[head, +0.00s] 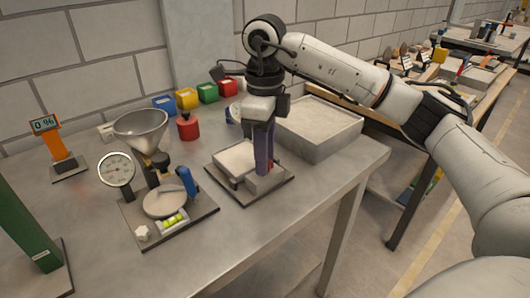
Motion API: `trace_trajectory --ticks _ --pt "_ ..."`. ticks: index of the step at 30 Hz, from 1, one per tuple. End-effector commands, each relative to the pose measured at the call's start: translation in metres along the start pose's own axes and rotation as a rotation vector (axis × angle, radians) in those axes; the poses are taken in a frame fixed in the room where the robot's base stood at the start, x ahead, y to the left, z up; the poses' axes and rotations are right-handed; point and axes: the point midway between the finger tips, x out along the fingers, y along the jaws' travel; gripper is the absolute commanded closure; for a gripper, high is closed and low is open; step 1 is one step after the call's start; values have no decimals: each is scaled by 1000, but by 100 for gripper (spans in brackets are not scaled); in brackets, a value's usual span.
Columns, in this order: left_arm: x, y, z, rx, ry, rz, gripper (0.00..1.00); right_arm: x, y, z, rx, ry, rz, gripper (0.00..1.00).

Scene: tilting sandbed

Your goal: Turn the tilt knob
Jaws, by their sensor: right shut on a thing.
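The tilting sandbed (232,160) is a small pale tray of sand on a dark base plate, in the middle of the table in the head view. My right gripper (262,172) points straight down at the right side of the sandbed, above a grey block (265,184). Its dark fingers are shut on the tilt knob, which they mostly hide; a bit of red (271,165) shows beside them. I cannot tell how far the knob is turned. My left gripper is not in view.
A large grey bin of sand (325,142) stands close behind and right. A funnel stand with a dial (115,169) and a spirit level (173,222) is to the left. An orange display (60,145) reads 0 %. Coloured boxes (207,93) line the wall.

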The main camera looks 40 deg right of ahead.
Motion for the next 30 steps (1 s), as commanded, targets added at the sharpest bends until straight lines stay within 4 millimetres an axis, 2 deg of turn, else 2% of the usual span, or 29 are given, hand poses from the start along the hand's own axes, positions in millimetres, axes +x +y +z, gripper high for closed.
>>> trace_trajectory --ticks 30 --pt "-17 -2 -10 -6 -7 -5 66 -4 -1 1 962 -8 0 93"
